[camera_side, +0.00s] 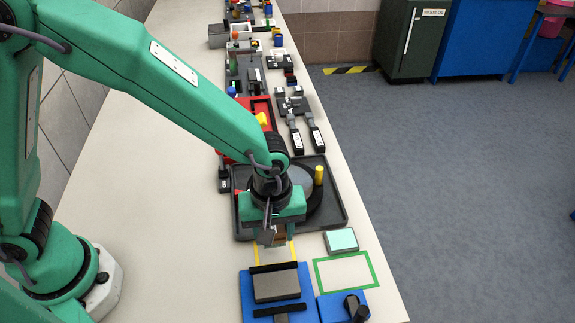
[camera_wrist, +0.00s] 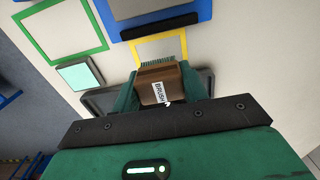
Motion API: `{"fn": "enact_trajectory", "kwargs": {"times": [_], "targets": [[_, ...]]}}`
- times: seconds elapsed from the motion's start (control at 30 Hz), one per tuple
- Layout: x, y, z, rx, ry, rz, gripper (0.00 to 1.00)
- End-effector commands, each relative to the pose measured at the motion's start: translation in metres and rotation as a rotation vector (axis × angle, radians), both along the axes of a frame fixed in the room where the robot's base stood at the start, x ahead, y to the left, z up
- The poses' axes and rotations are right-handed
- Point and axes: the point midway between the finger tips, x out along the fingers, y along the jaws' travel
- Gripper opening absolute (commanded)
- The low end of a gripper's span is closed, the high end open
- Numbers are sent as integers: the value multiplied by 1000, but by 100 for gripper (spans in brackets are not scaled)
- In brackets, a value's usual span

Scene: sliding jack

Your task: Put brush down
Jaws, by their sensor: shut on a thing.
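My gripper (camera_wrist: 161,88) is shut on the brush (camera_wrist: 162,72), with one green finger on each side of it. The brush has a brown body, a white "BRUSH" label facing the wrist camera and green bristles pointing away from it. A yellow outline (camera_wrist: 160,38) on the table lies just beyond the bristles; I cannot tell whether the brush touches the table. In the side view my gripper (camera_side: 276,232) is at the near edge of the dark tray, beside the yellow outline (camera_side: 291,252). The brush (camera_side: 280,239) is mostly hidden there.
The dark tray (camera_side: 337,203) holds a round disc and a yellow peg. A blue fixture (camera_side: 247,293) with a grey plate stands nearest the camera. A pale teal block (camera_side: 341,240) lies beside an empty green outline (camera_side: 318,274). The table's left side is clear.

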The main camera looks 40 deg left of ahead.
Motion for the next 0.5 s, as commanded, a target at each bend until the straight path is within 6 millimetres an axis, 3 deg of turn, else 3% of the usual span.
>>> {"fn": "enact_trajectory", "kwargs": {"times": [0.3, 0.5], "targets": [[-1, 0, -31, 4, 4, 0, 22], [-1, 0, -39, 1, 1, 0, 22]]}}
